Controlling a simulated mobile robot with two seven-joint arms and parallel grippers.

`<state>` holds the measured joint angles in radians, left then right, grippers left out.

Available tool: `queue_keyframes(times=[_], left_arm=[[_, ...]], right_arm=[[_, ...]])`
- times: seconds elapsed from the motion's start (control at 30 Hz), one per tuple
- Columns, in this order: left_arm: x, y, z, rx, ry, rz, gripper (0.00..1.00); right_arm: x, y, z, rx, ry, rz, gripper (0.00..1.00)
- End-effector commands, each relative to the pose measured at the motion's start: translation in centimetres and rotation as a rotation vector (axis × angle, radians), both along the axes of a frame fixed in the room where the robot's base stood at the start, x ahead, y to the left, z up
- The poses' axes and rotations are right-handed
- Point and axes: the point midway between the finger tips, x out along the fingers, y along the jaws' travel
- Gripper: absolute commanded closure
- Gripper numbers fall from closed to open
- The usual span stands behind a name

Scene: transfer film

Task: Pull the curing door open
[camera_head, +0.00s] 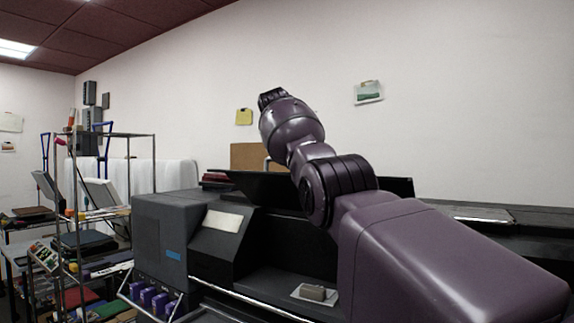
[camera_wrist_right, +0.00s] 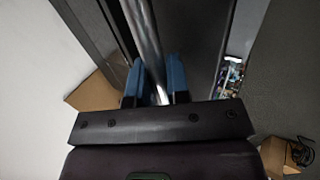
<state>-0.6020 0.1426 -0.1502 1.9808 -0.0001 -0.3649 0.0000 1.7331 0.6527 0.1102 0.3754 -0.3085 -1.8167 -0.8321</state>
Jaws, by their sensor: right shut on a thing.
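In the right wrist view, my right gripper (camera_wrist_right: 155,76) has its two blue fingers on either side of a round metal bar (camera_wrist_right: 143,30), shut on it. The bar runs along a dark panel (camera_wrist_right: 192,38), which looks like the curing door. In the head view, a dark flat panel (camera_head: 258,186) stands tilted above the grey machine (camera_head: 160,235), partly behind my right arm; it seems to be the same door. My right arm reaches up and over the machine, and its gripper is hidden there. My left gripper is in neither view.
A wire rack (camera_head: 130,160) with tools and trays stands at the left. A small block on a white card (camera_head: 315,294) lies in the machine's front recess. A brown board (camera_head: 247,156) is behind the panel. The wall behind is mostly bare.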

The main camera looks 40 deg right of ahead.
Motion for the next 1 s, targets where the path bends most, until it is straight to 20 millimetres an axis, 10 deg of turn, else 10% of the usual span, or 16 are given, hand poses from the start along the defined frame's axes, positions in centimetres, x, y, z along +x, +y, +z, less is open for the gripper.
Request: queue_keyframes(times=[0.6, 0.63, 0.77, 1.0], left_arm=[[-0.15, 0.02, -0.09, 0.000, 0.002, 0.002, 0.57], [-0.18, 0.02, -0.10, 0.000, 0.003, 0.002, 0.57], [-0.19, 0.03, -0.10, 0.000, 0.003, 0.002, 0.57], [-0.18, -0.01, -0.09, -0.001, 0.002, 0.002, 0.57]], right_arm=[[-0.49, -0.36, 0.35, 0.016, 0.004, 0.005, 1.00], [-0.49, -0.36, 0.35, 0.016, 0.005, 0.005, 0.79], [-0.48, -0.31, 0.34, 0.017, 0.004, 0.004, 0.59], [-0.45, -0.24, 0.33, 0.016, 0.005, 0.005, 0.59]])
